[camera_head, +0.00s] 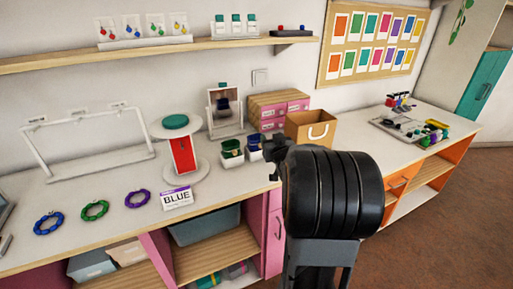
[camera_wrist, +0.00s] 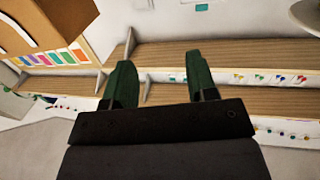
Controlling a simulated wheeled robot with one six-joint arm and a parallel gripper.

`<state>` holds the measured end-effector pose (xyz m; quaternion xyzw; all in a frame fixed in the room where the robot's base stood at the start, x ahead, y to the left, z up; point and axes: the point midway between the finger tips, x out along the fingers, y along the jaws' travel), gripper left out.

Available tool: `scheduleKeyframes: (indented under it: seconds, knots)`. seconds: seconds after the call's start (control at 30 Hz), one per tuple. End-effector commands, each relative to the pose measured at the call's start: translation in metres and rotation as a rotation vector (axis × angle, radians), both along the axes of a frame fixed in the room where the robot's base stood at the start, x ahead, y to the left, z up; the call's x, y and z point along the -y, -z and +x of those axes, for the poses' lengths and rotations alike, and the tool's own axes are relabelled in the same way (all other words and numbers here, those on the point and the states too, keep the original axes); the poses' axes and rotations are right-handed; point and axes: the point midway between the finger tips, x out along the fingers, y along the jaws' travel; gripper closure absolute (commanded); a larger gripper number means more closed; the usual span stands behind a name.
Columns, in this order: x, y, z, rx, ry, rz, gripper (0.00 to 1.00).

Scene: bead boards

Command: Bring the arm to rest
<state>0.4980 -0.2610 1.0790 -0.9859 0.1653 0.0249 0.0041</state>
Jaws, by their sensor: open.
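My arm rises in front of the workbench (camera_head: 95,212) in the head view, its large black joint in the foreground. The end of the arm is mostly hidden behind that joint, and only a dark part shows above the counter's front edge. In the wrist view my gripper (camera_wrist: 160,85) has two green fingers spread well apart, with nothing between them. It faces the wall shelves (camera_wrist: 190,97), which appear tilted and seem well away from the fingers.
Blue (camera_head: 48,223), green (camera_head: 95,210) and purple (camera_head: 138,198) bead rings lie on the counter beside a card reading BLUE (camera_head: 177,198). Brown floor (camera_head: 450,215) is clear at right.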

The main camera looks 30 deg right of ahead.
Motion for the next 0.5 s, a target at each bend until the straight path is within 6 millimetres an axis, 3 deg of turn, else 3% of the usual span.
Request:
scheduleKeyframes:
  seconds: [0.37,0.5]
  knots:
    - [0.001,0.003,0.0,-0.02,0.005,-0.008,0.48]
    - [0.01,0.031,-0.009,-0.17,0.067,0.019,0.48]
